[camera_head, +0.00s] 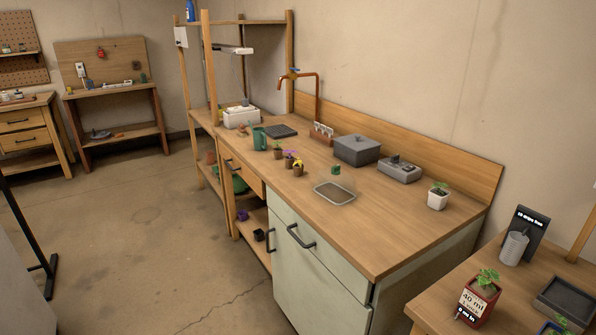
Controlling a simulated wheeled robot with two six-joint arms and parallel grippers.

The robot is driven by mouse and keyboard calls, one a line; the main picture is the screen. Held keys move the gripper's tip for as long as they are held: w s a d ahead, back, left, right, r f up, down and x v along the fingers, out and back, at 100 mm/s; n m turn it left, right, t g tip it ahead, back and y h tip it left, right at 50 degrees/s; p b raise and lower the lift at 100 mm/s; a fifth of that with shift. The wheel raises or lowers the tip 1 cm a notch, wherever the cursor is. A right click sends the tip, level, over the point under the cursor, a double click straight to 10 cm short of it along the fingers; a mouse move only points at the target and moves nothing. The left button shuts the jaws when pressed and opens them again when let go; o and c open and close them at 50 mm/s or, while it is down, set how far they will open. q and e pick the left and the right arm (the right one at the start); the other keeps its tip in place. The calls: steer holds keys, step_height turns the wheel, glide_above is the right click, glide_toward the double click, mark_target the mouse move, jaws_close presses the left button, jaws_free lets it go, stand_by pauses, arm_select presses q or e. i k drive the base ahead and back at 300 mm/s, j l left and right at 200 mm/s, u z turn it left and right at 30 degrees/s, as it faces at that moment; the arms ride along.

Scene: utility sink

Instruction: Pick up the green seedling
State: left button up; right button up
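Several small brown pots stand in a short row near the front edge of the wooden counter. The farthest pot (278,152) seems to hold a small green seedling, but it is too small to be sure. Beside it are a pot with a purple plant (289,158) and a pot with a yellow plant (298,168). A small dark green object (336,170) sits at the back edge of a grey tray (336,194); I cannot tell what it is. Neither of my grippers is in view.
A green mug (260,139), a grey lidded box (357,150), a grey device (400,170) and a white pot with a leafy plant (438,197) stand on the counter. A red pot (479,301) stands on the right table. The counter's front right is clear.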

mark_target(278, 154)
steer(key=z, duration=0.4)
steer(key=i+j+z, duration=0.45)
steer(key=z, duration=0.2)
steer(key=i+j+z, duration=0.15)
steer(key=j+z, duration=0.15)
steer(key=j, duration=0.15)
steer(key=i+j+z, duration=0.1)
steer(key=j+z, duration=0.2)
steer(key=j, duration=0.1)
